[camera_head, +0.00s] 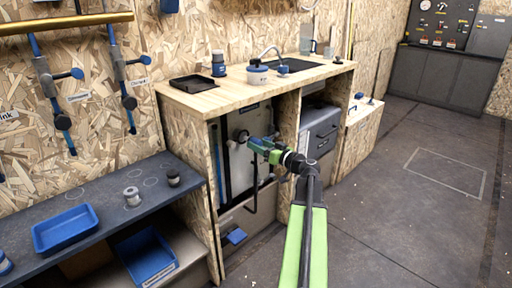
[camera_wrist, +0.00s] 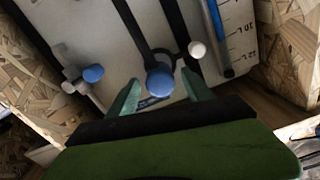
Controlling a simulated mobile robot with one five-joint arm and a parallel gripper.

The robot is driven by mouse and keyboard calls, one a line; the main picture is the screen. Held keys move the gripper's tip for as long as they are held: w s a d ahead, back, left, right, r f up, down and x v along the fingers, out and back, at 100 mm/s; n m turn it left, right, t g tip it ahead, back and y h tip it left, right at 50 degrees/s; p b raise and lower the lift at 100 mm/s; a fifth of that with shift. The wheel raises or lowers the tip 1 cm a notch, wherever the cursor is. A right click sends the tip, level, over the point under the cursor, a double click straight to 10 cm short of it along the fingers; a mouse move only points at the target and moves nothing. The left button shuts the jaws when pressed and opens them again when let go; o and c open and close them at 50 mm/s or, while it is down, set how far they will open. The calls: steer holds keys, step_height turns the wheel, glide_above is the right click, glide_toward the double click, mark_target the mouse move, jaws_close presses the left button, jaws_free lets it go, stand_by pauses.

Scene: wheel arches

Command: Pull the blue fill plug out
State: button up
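A round blue plug (camera_wrist: 160,82) sits on the front of a white tank (camera_wrist: 120,42) in the wrist view, with a dark strap or hose running up from it. It looks like the fill plug. My gripper (camera_head: 258,145) reaches into the open bay under the wooden counter. In the wrist view its two green fingers stand either side of the blue plug, open, with a gap visible on both sides. I cannot tell how deep the fingertips reach around it. The head view does not show the plug clearly behind my gripper.
A second blue knob (camera_wrist: 93,73) on a grey fitting is left of the plug, and a white round cap (camera_wrist: 197,48) is to its upper right. Wooden bay walls (camera_wrist: 290,45) flank the tank. The floor (camera_head: 400,220) is clear.

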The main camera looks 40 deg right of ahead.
steer(key=s, duration=1.7)
steer(key=shift+s, duration=0.2)
